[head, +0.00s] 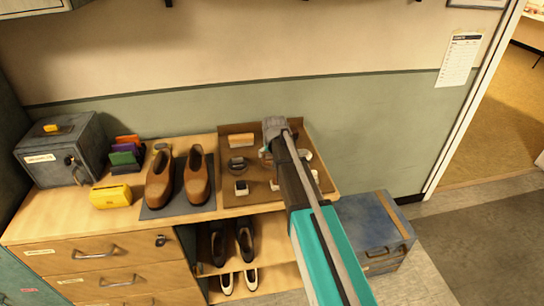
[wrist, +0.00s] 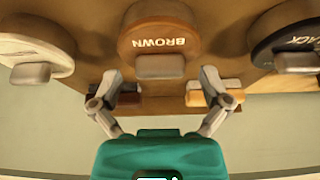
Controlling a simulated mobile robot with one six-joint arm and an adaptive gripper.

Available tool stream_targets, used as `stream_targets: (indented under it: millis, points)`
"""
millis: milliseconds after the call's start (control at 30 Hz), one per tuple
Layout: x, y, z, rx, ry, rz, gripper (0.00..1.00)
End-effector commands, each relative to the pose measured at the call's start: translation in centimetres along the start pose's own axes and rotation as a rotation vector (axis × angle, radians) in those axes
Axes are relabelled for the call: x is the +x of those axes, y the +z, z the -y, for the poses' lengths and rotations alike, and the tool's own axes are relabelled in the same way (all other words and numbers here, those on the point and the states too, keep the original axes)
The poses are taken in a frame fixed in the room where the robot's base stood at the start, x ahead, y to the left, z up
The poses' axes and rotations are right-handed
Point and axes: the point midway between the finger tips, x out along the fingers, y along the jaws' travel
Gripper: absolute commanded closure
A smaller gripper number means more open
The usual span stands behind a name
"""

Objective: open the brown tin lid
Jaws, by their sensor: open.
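The brown tin (wrist: 160,28) is round, with a brown lid lettered BROWN, upside down in the wrist view. A pale grey tab (wrist: 160,66) sticks out from its lid edge on the side facing my gripper. The lid looks closed. My gripper (wrist: 160,80) is open and empty, its two fingers spread to either side of the tab and short of it in the picture; I cannot tell the exact gap. In the head view my arm covers part of the tray, and I cannot make out the brown tin there.
A pale tin (wrist: 30,48) and a black tin (wrist: 290,35) flank the brown one. Beyond the fingers lie a dark brush (wrist: 115,97) and an orange-and-white one (wrist: 213,92). The brown tray (head: 225,198) sits beside brown shoes (head: 197,178) on the cabinet; a blue chest (head: 372,225) stands right.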

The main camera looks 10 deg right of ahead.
Motion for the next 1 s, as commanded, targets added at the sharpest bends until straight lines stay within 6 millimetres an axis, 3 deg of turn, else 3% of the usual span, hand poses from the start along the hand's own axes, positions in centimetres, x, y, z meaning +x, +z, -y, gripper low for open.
stream_targets:
  millis: [267,367,800,1000]
  points:
    - [0.02,-0.01,0.02,0.000,0.000,0.000,0.03]
    - [0.02,-0.01,0.03,0.000,0.000,0.000,0.18]
    - [0.02,-0.01,0.03,0.000,0.000,0.000,0.99]
    - [0.01,-0.06,-0.35,0.002,0.004,0.004,0.99]
